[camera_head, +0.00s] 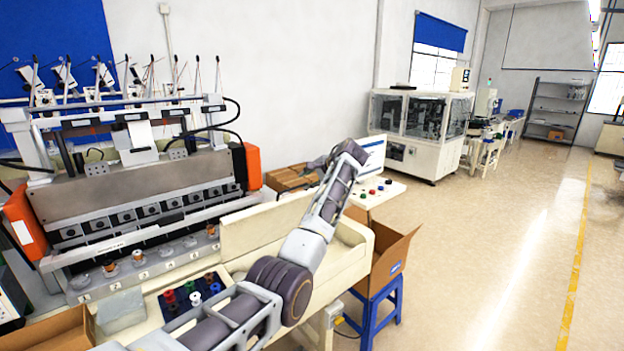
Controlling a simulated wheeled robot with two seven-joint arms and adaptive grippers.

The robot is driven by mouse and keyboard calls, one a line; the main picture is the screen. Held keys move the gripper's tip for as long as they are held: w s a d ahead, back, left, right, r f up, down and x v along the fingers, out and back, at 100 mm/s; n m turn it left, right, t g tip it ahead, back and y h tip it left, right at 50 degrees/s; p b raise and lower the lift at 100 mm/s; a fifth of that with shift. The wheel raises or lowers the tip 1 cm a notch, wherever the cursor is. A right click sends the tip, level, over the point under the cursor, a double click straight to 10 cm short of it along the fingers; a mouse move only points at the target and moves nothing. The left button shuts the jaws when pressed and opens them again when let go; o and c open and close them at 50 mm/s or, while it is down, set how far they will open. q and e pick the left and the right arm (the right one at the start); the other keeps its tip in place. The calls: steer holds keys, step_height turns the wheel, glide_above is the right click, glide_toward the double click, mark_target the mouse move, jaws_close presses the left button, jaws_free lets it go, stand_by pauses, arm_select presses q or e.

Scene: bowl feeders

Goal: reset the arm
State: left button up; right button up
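My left arm comes in from the bottom left, bends at a large dark joint and rises over the front of the bench. My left gripper (319,163) is at its far end, small and dark, next to the wrist and in front of the white wall. It is too small and too much turned away to tell whether it is open or shut. I see nothing held in it. My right gripper is not in view.
A winding machine (135,190) with orange ends stands at the left. A blue tray (193,298) with several coloured spools lies on the bench. An open cardboard box (390,252) sits on a blue stool (384,300). The floor (480,250) at right is clear.

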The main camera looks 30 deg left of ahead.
arm_select(q)
steer(key=shift+s+d+r, duration=0.2)
steer(key=shift+d+r, duration=0.15)
steer(key=shift+d, duration=0.1)
stand_by(0.5)
